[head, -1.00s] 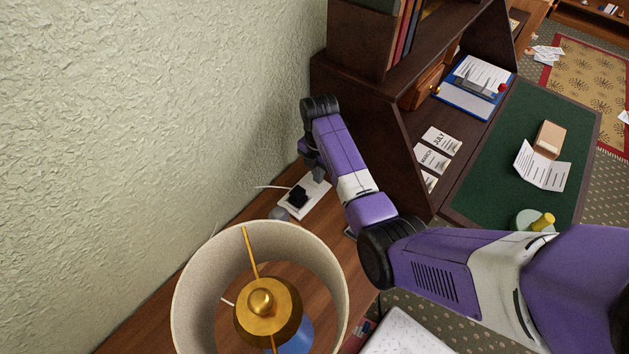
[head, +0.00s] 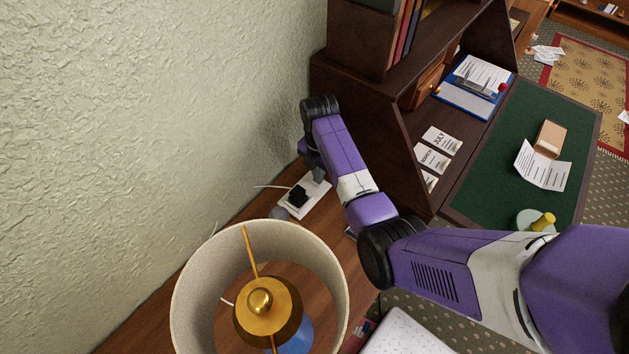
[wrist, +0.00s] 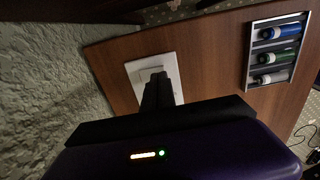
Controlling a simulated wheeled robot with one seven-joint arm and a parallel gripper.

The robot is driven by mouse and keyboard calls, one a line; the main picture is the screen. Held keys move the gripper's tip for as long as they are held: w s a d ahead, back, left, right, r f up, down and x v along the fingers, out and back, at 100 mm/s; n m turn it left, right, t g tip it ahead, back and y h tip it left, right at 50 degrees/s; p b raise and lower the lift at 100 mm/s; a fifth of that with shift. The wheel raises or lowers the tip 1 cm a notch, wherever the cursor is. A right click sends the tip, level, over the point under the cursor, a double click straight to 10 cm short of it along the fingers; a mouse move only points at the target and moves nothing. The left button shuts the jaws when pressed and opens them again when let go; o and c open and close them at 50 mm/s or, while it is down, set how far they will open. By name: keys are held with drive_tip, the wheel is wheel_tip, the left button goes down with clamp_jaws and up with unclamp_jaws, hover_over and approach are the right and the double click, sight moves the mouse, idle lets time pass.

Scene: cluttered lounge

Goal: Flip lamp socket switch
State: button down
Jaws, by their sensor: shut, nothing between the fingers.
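The white socket plate (head: 316,200) lies on the brown wooden surface near the wall, with a black plug (head: 298,197) in it. In the wrist view, the plate (wrist: 134,68) has a pale raised piece that looks like the switch (wrist: 149,74). My gripper (wrist: 158,78) is shut and empty, its dark fingertips over the plate and hiding part of it. In the head view my gripper (head: 318,175) points down at the plate's far end. I cannot tell whether the fingertips touch the switch. The lamp's round shade (head: 190,305) stands in front, nearer the camera.
A dark wooden shelf unit (head: 370,130) rises just right of my gripper, and the textured wall (head: 180,110) is close on the left. A tray (wrist: 250,60) with blue, green and grey-white markers lies to the right in the wrist view. A green-topped desk (head: 500,150) is farther right.

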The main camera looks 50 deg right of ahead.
drive_tip(key=shift+f+b, duration=0.4)
drive_tip(key=shift+f, duration=0.3)
idle(0.4)
wheel_tip(320, 180, up, 7)
drive_tip(key=p, duration=0.7)
idle(0.8)
